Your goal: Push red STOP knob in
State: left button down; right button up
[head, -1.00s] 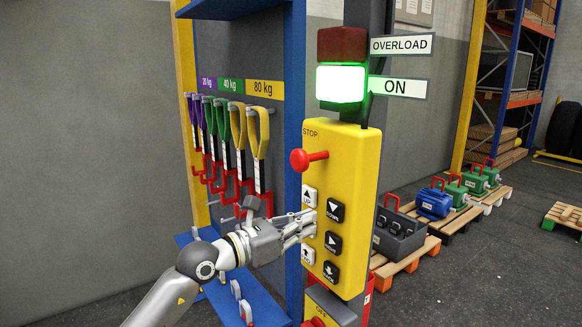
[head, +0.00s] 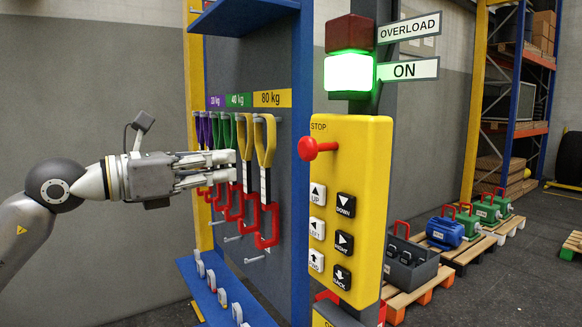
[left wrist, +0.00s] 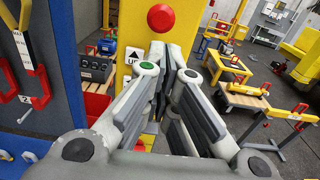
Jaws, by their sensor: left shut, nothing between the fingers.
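The red STOP knob (head: 318,148) sticks out to the left from the upper part of the yellow control box (head: 362,215), under the word STOP. It also shows as a round red cap in the left wrist view (left wrist: 161,18), above and beyond the fingers. My left gripper (head: 234,164) is shut and empty, pointing right toward the box. Its fingertips are left of the knob and slightly lower, apart from it, in front of the hanging slings. The wrist view shows the left gripper (left wrist: 165,50) with its fingertips just below the knob. My right gripper is not in view.
Black and white direction buttons (head: 318,194) sit below the knob. A green ON lamp (head: 349,72) glows above the box. Slings with red hooks (head: 266,180) hang on the rack behind my gripper. A blue post (head: 302,90) stands between rack and box.

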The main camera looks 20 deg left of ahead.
pick_arm(q)
jog(key=p, duration=0.7)
send_near(303, 157)
jog(key=x, duration=0.6)
jog(key=shift+w+d+r, duration=0.1)
jog(key=shift+d, duration=0.05)
jog(key=shift+w+d, duration=0.3)
jog(key=shift+w, duration=0.05)
jog(key=shift+x, duration=1.5)
jog(key=shift+a, duration=0.1)
